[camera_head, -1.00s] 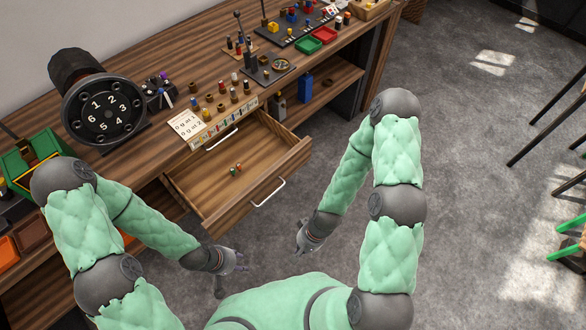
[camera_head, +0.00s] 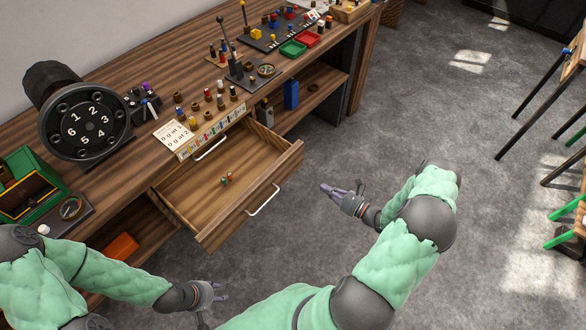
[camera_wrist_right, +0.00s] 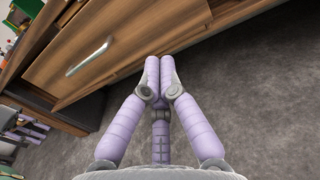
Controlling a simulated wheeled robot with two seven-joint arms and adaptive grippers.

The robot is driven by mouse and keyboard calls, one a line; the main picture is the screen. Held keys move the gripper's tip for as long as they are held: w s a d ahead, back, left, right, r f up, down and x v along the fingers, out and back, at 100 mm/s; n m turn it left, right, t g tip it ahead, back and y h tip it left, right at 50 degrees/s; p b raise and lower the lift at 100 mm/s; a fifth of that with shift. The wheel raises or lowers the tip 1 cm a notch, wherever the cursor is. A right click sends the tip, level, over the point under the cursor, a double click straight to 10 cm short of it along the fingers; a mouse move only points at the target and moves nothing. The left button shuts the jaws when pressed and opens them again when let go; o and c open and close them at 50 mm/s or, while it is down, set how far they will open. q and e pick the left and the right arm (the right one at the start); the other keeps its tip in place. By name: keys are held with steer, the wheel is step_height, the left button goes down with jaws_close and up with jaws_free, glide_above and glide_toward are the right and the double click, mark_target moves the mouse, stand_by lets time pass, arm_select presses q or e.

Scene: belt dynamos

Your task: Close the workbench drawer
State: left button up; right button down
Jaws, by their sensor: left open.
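The wooden workbench drawer (camera_head: 200,195) is pulled out, its inside showing. Its front panel (camera_head: 240,220) carries a silver bar handle (camera_head: 262,200). Small red and green pieces (camera_head: 227,179) lie in it. My right gripper (camera_head: 324,187) is to the right of the drawer front, apart from it, over the floor. In the right wrist view its purple fingertips (camera_wrist_right: 160,65) are together with nothing seen between them, and the drawer front with its handle (camera_wrist_right: 87,58) lies beyond to the left. My left gripper (camera_head: 220,292) is open, below the drawer front in the picture, touching nothing visible.
The workbench (camera_head: 145,150) holds a numbered dial device (camera_head: 87,115), a label card (camera_head: 176,135), small spools and a green box (camera_head: 30,190). A blue object (camera_head: 291,94) stands on the lower shelf. Grey floor (camera_head: 420,110) is clear to the right; stool legs stand farther right.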

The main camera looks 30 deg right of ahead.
steer(key=d, duration=0.2)
steer(key=t+h+b, duration=0.1)
steer(key=b, duration=0.3)
glide_toward(295, 163)
steer(key=shift+m, duration=0.3)
steer(key=x, duration=0.7)
steer(key=shift+r, duration=0.1)
arm_select(q)
step_height(295, 163, down, 4)
steer(key=shift+r, duration=0.2)
arm_select(e)
steer(key=shift+w, duration=0.1)
